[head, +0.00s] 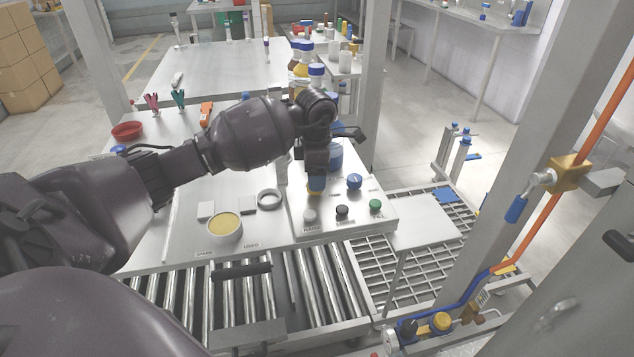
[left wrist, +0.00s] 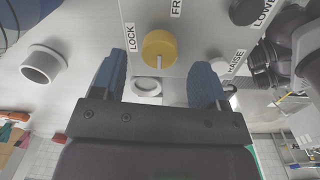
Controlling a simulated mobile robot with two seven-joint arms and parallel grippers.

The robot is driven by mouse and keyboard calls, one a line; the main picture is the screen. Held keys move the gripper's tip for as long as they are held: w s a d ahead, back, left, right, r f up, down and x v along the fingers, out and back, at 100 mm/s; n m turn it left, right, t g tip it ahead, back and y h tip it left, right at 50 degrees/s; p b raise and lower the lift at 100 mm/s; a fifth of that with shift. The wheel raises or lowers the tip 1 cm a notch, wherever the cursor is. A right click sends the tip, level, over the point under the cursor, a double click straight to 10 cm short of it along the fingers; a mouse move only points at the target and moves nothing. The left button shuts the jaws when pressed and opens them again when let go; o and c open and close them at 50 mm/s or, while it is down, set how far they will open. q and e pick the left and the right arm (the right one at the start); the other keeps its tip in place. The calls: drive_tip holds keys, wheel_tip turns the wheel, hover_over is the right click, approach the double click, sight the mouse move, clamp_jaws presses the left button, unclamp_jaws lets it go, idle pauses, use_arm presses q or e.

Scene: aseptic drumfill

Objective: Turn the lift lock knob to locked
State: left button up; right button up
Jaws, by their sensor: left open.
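The yellow lift lock knob (left wrist: 159,48) shows in the left wrist view on a pale panel, between the two blue fingertips and a little beyond them. A pale line on its face runs toward its lower edge in that picture. The label LOCK (left wrist: 131,37) is at its left, and a partly cut-off label starting FR (left wrist: 176,7) is above it. My left gripper (left wrist: 158,78) is open, with a finger toward each side of the knob; contact cannot be told. In the head view my left gripper (head: 316,184) points down over the control panel (head: 330,228) and largely hides the knob. My right gripper is not in view.
White (head: 310,214), black (head: 342,210) and green (head: 375,205) buttons sit along the panel's front, with a blue knob (head: 354,181) behind. A yellow-topped can (head: 225,227) and a grey ring (head: 270,199) are to the left. A roller conveyor (head: 290,290) runs in front.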

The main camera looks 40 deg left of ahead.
use_arm(q)
wheel_tip(320, 180, down, 2)
drive_tip(key=shift+f, duration=0.45)
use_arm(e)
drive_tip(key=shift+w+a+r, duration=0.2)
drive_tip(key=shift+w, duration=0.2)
use_arm(q)
drive_tip(key=c, duration=0.9)
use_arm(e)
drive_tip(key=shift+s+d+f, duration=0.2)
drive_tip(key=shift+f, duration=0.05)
